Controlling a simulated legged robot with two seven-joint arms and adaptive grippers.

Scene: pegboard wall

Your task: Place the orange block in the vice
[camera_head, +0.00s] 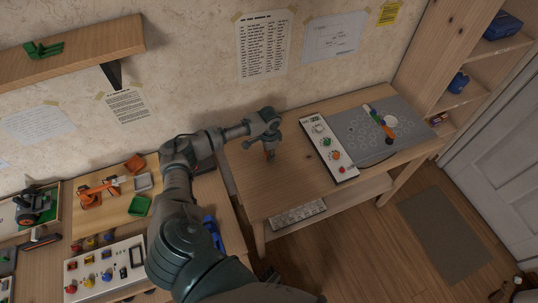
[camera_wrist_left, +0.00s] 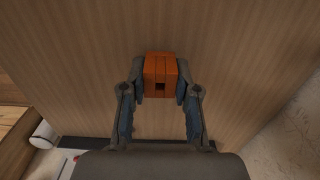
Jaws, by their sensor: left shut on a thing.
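My left gripper (camera_head: 269,146) is over the bare wooden top of the right table. It is shut on the orange block (camera_head: 270,155). In the left wrist view the orange block (camera_wrist_left: 160,72) sits between the two fingertips of my left gripper (camera_wrist_left: 161,82), with a small dark square hole facing the camera. I cannot tell whether the block touches the wood. A blue object (camera_head: 212,232) shows partly behind my left arm on the left table; I cannot tell whether it is the vice. My right gripper is not in view.
The right table (camera_head: 285,190) has clear wood around the gripper. A white control panel (camera_head: 329,147) and a grey mat (camera_head: 365,125) with coloured parts lie to its right. The left table holds small coloured trays (camera_head: 139,206) and a button panel (camera_head: 92,274). A wooden shelf (camera_head: 70,55) hangs above.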

